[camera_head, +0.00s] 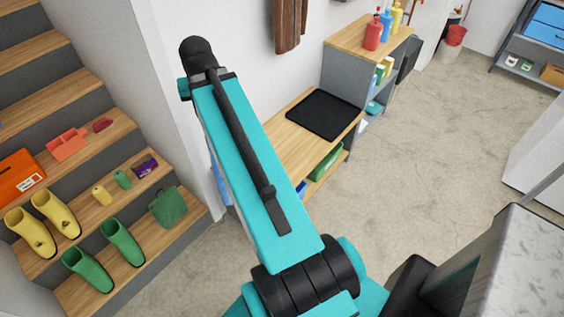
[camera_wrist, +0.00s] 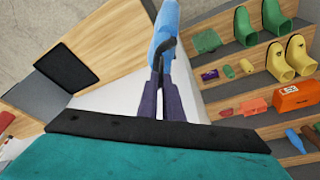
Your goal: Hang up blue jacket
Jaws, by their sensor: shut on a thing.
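The blue jacket (camera_wrist: 167,25) hangs from my gripper (camera_wrist: 161,70) in the wrist view. Only a narrow bunched strip of it shows there, and its far end is cut off by the top edge. My gripper's dark fingers are shut on the jacket. In the head view my teal arm hides the gripper and most of the jacket. A light blue sliver of it (camera_head: 217,180) shows just left of the arm, near the white wall's end. No free hook is visible in either view.
A brown garment (camera_head: 291,24) hangs on the white wall. A wooden bench (camera_head: 285,130) with a black mat (camera_head: 325,115) stands below it, beside a grey shelf (camera_head: 343,75) with bottles. Stairs (camera_head: 50,85) with boots and boxes are at left. The floor at right is open.

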